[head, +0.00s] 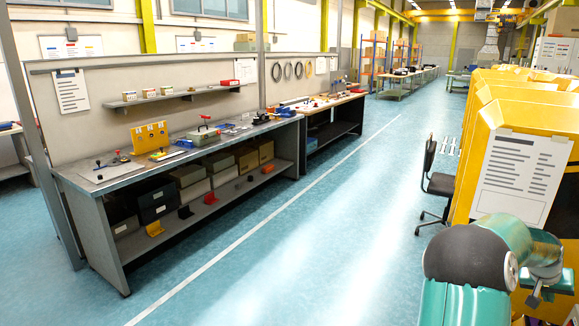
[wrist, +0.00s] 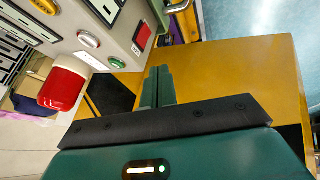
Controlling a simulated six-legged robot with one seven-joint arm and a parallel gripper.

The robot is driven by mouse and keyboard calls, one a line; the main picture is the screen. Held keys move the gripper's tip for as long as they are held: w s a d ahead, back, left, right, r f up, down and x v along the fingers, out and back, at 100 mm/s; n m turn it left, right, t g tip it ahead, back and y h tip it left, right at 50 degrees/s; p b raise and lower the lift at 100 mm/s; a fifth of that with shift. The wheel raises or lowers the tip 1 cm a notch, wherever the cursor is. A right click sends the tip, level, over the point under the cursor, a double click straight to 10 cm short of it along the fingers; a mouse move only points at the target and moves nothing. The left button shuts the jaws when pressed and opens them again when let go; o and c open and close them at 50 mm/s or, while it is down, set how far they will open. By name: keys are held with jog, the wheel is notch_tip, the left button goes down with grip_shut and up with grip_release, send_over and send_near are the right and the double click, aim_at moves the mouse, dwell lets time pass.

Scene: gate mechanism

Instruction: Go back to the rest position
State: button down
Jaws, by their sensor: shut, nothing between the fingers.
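In the wrist view my gripper (wrist: 158,72) has its two green fingers together, with nothing between them. The fingers are in front of a yellow cabinet surface (wrist: 225,75); I cannot tell how far they are from it.
A grey workbench (head: 75,178) with tools and a yellow bracket (head: 150,137) stands on the left, boxes below it. A black chair (head: 437,182) stands by the yellow machines. The blue floor aisle (head: 300,240) between is clear.

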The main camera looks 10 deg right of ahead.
jog(key=w+a+r+n+t+y, duration=0.1)
jog(key=w+a+r+t+y, duration=0.15)
jog(key=a, duration=0.85)
jog(key=w+a+r+n+t+y, duration=0.1)
jog(key=w+a+r+n, duration=0.2)
jog(key=a, duration=0.9)
jog(key=w+a+r+t+y, duration=0.1)
jog(key=w+a+r, duration=0.25)
jog(key=a, duration=0.75)
jog(key=s+a+n, duration=0.2)
jog(key=s+a, duration=0.2)
jog(key=a, duration=0.5)
jog(key=s+a+r+n+y, duration=0.1)
jog(key=s+a+n, duration=0.1)
jog(key=s+a, duration=0.3)
jog(key=s+a+r+n+t+y, duration=0.1)
jog(key=s+a, duration=0.4)
jog(key=a, duration=0.8)
jog(key=shift+s+r+n, duration=0.2)
jog(key=shift+r+n, duration=0.05)
jog(key=shift+n, duration=0.45)
